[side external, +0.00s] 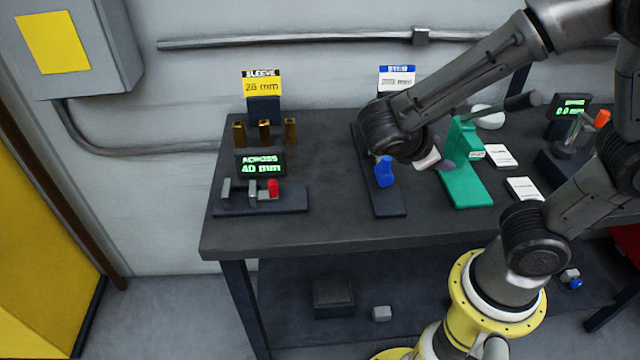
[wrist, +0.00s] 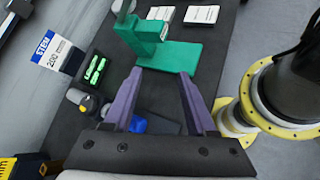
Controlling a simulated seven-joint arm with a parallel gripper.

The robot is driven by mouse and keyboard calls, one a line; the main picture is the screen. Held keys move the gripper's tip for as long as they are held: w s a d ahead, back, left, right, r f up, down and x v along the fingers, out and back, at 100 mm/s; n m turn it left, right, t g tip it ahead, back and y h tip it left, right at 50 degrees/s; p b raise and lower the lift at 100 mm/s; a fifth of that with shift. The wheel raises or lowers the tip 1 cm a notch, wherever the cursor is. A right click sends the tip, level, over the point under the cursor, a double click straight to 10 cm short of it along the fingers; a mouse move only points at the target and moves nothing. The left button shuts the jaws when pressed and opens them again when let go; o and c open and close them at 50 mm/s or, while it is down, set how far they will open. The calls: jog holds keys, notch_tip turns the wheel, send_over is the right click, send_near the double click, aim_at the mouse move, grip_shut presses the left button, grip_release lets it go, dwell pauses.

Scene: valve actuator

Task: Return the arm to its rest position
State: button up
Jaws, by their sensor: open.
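My gripper (side external: 445,166) hangs over the right half of the dark workbench (side external: 330,215), with my arm bent above the table. In the wrist view my gripper (wrist: 159,73) shows two purple fingers spread apart with nothing held between them. The green stand (side external: 462,190) is close beside the fingers in the side view. In the wrist view the green stand (wrist: 180,56) lies just beyond the fingertips. A blue piece (side external: 384,172) is left of my gripper on a dark plate; part of a blue piece (wrist: 138,125) shows between the finger bases.
The ACROSS gauge (side external: 260,165) reads 40 mm at the left, near several brass sleeves (side external: 264,132). A sleeve sign (side external: 262,85) and a blue-topped sign (side external: 397,79) stand behind. White cards (side external: 525,188) and another display (side external: 570,106) are at right.

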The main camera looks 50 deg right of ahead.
jog(key=s+r+m+y, duration=0.2)
jog(key=s+m+y, duration=0.3)
jog(key=w+a+r+m+t+y, duration=0.1)
jog(key=a+r+m+t+y, duration=0.1)
jog(key=a+m+t+y, duration=0.3)
jog(key=shift+w+a+r+t+y, duration=0.3)
jog(key=shift+a+t, duration=0.55)
jog(key=shift+t, duration=0.25)
